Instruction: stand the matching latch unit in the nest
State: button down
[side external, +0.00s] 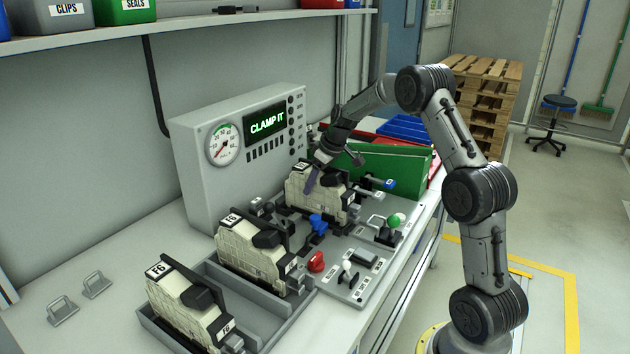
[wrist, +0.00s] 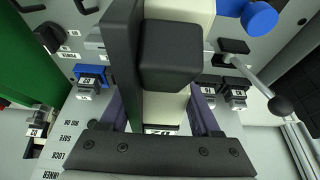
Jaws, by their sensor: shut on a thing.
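A cream latch unit (side external: 305,190) with a black top bar and black latch block stands upright at the nest on the grey fixture plate (side external: 340,258). My gripper (side external: 313,178) is shut on this unit, with its purple fingers on either side. In the wrist view the unit (wrist: 180,105) runs between the fingers of my gripper (wrist: 160,112), and its black block hides part of its body. Its label is upside down and partly covered. The unit's underside is hidden, so full seating cannot be told. Two similar units, the middle one (side external: 240,255) and the front one (side external: 180,308), stand in a grey tray (side external: 268,322).
A grey console (side external: 215,165) behind shows "CLAMP IT" and a dial. A green-knobbed lever (side external: 393,221), a red knob (side external: 317,261), a white-knobbed lever (side external: 347,267) and blue-ended clamps crowd the plate. A green bin (side external: 385,168) stands close behind.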

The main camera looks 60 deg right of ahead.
jog(key=shift+r, duration=0.1)
jog(key=shift+c, duration=0.2)
grip_release()
jog(key=v, duration=1.3)
jog(key=shift+s+r, duration=0.2)
jog(key=shift+r, duration=0.1)
dwell(0.7)
